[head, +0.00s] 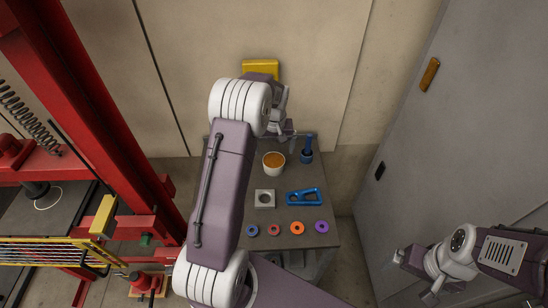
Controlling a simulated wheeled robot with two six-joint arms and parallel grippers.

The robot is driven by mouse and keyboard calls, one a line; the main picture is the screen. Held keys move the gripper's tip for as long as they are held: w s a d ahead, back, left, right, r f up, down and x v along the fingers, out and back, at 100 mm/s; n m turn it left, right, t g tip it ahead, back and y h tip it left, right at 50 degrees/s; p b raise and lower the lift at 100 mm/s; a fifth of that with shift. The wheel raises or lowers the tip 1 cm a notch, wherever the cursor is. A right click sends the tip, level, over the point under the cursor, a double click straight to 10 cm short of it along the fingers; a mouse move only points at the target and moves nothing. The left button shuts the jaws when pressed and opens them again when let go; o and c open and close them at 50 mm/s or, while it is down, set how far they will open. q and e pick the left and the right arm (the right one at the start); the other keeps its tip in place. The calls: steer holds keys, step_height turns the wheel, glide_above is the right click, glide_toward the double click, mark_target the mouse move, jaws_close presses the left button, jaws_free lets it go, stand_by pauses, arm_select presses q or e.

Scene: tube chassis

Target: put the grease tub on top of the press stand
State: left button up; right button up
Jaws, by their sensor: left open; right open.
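The grease tub (273,164), a white round cup with orange-brown contents, stands upright toward the back of the dark table. A grey square block with a round opening (264,199) lies in front of it; it may be the press stand, but I cannot tell for sure. My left gripper (288,132) is open and empty above the table's back edge, just behind the tub and apart from it in the picture. Its own arm partly hides it and the table's left side. My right gripper (412,276) is open and empty at the lower right, away from the table.
On the table (325,236) are a blue bracket (304,197), a blue upright tool (307,153) and blue, red, orange (297,228) and purple rings (322,226). A yellow box (261,68) is behind my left wrist. A red frame (95,100) stands left; a grey door (460,120) is right.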

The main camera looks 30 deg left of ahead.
arm_select(q)
steer(key=s+d+r+m, duration=0.1)
steer(key=s+d+m, duration=0.2)
steer(key=s+d, duration=0.3)
steer(key=s+d+r+m+h, duration=0.1)
steer(key=s+d+m, duration=0.2)
steer(key=s+d, duration=0.4)
steer(key=s, duration=0.9)
steer(key=shift+d, duration=0.15)
steer(key=shift+s, duration=0.15)
